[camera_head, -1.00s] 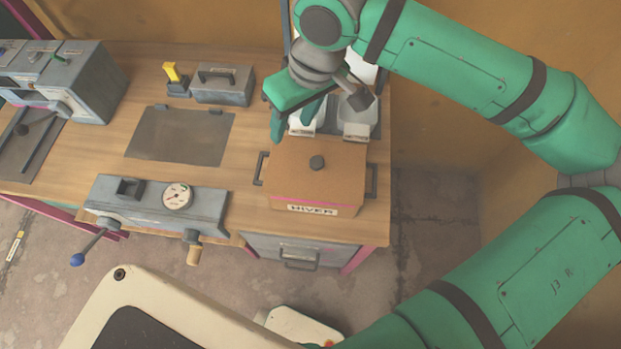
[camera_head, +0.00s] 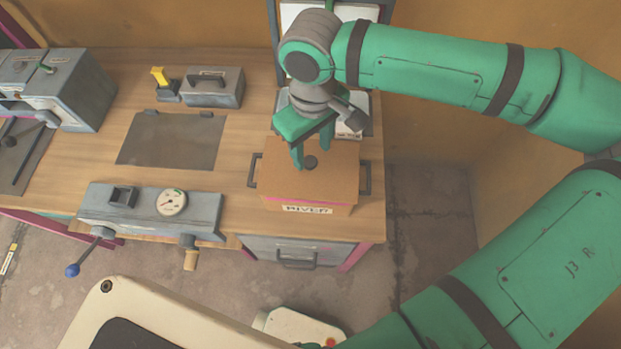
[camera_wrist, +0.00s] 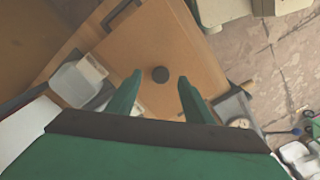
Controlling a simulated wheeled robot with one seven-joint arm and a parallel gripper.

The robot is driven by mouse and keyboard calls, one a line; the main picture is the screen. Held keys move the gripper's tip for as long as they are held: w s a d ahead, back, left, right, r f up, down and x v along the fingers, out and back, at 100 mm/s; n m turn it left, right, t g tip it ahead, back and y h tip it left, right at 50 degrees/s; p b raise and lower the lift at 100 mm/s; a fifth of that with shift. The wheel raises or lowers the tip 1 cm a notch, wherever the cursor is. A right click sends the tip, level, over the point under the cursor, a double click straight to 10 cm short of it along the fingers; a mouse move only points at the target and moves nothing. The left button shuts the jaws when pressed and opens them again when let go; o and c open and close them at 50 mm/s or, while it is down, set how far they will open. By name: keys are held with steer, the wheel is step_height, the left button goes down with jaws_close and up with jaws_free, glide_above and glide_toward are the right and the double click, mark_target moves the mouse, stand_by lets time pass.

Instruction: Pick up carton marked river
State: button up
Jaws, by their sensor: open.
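In the wrist view the carton's lid (camera_wrist: 180,45) lies beyond the two spread fingers (camera_wrist: 158,85).
Behind the carton stand pale bins (camera_wrist: 75,85), partly hidden by my gripper. Left of it are a gauge panel (camera_head: 150,210) with a blue-knobbed lever, a dark plate (camera_head: 172,141), a grey lidded box (camera_head: 214,88) and a yellow-topped item (camera_head: 160,77). Bare bench lies between plate and carton.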

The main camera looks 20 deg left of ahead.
mark_target(310, 161)
steer(key=f, duration=0.4)
steer(key=shift+a, duration=0.25)
steer(key=shift+c, duration=0.4)
jaws_close()
steer(key=shift+r, duration=0.1)
